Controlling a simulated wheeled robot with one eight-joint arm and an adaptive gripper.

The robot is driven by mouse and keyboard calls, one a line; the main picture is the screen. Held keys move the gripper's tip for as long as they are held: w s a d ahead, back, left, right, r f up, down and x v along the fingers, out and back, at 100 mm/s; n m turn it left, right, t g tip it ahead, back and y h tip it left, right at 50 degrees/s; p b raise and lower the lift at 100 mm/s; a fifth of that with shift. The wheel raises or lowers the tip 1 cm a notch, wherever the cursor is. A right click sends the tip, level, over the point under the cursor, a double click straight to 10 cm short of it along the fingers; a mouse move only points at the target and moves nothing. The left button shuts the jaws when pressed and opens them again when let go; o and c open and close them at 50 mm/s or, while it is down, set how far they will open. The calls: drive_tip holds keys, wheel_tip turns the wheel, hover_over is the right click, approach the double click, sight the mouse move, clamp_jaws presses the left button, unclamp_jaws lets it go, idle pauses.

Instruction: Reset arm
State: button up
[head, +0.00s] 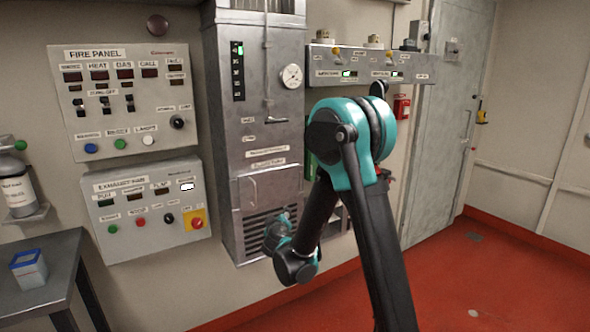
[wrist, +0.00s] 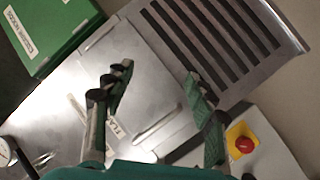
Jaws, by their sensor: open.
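My arm (head: 355,140) is bent in front of the grey metal cabinet (head: 262,120) in the head view. Its lower end folds down and back toward the cabinet's louvred lower part. My gripper is small and hard to make out there. In the wrist view my gripper (wrist: 158,74) is open, with its two green and dark fingers apart. Nothing is seen between the fingers. Behind them lies the cabinet's bare metal face (wrist: 150,60), which shows tilted. I cannot tell how far the fingertips are from it.
The fire panel (head: 125,100) and exhaust panel (head: 148,210) hang left of the cabinet. A red button (wrist: 243,145) on yellow and a green box (wrist: 45,30) flank the fingers. A grey table (head: 60,255) holds a blue-topped box (head: 29,270). Red floor (head: 500,285) is open at right.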

drive_tip(key=s+d+f+m+g+h, duration=0.1)
drive_tip(key=s+d+m+g+h, duration=0.15)
drive_tip(key=s+d, duration=0.65)
drive_tip(key=s+d+f+m+g+h, duration=0.1)
drive_tip(key=s+d+m+g, duration=0.3)
drive_tip(key=d, duration=0.9)
drive_tip(key=s+d+f+m+g+y, duration=0.1)
drive_tip(key=s+f+g, duration=0.1)
drive_tip(key=s, duration=0.9)
drive_tip(key=s+d+f+m+g+y, duration=0.1)
drive_tip(key=s+f, duration=0.3)
drive_tip(key=s, duration=0.7)
drive_tip(key=shift+d+g+y, duration=0.35)
drive_tip(key=shift+d+g, duration=0.3)
drive_tip(key=shift+d, duration=0.1)
